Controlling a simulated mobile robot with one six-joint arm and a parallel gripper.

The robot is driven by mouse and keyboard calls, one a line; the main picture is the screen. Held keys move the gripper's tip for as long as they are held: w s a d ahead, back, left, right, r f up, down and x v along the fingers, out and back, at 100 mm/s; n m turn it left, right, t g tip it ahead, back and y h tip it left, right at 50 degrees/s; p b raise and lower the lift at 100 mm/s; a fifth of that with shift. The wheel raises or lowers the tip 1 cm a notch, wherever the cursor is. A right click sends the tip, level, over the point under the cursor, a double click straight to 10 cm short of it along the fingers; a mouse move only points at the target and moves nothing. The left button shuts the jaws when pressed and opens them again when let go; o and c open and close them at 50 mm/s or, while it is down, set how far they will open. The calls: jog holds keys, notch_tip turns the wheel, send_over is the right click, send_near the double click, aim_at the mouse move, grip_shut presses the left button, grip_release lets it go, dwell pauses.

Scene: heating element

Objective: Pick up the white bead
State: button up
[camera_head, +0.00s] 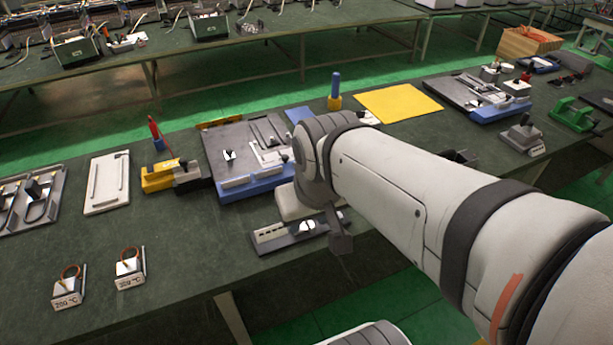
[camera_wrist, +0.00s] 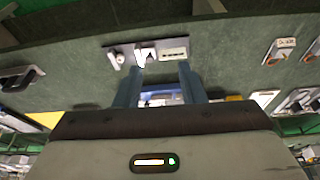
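A small white piece (camera_head: 306,227), which I take for the white bead, sits on a narrow dark holder (camera_head: 284,243) at the front edge of the table. In the wrist view, the white piece (camera_wrist: 141,60) shows near the middle of the holder (camera_wrist: 127,48), close to the tip of the left-hand finger. My gripper (camera_wrist: 159,68) is open, its two blue-grey fingers well apart with nothing held between them. Whether a finger touches the white piece cannot be told. In the head view, my arm covers most of the gripper.
A pale slotted block (camera_head: 269,233) shares the holder. Behind stands a blue-edged tray (camera_head: 238,185) with small parts. Two small heater units (camera_head: 130,268) stand at front left. A yellow mat (camera_head: 398,103) lies behind my arm. Bare table surrounds the holder's left side.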

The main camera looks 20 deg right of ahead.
jog(key=shift+o, duration=0.7)
jog(key=shift+w, duration=0.1)
jog(key=shift+o, duration=0.5)
jog(key=shift+w+f, duration=0.2)
jog(key=shift+w, duration=0.1)
jog(key=w+d+f+m+g+b, duration=0.1)
jog(key=w+d+f+m+b, duration=0.2)
jog(key=w+d+f+m, duration=0.1)
jog(key=w+d+f+m+g+b, duration=0.1)
jog(key=w+d+f+m+b, duration=0.1)
jog(key=w+d+f+m, duration=0.2)
jog(key=w+d+f+m+g+b, duration=0.1)
jog(key=w+d+f+m+b, duration=0.2)
jog(key=w+f+m, duration=0.6)
jog(key=shift+w+d+f+b, duration=0.25)
jog(key=shift+w+d+b, duration=0.1)
jog(key=shift+w+d, duration=0.75)
jog(key=shift+w+d+f+m, duration=0.1)
jog(key=shift+f+m, duration=0.05)
jog(key=shift+f, duration=0.2)
jog(key=shift+w+d+f+m, duration=0.1)
jog(key=shift+f+m, duration=0.05)
jog(key=shift+f, duration=0.2)
jog(key=f, duration=0.7)
jog(key=shift+s+d+p, duration=0.1)
jog(key=shift+s+p, duration=0.1)
jog(key=shift+p, duration=0.15)
jog(key=shift+r, duration=0.1)
jog(key=shift+c, duration=0.3)
grip_shut()
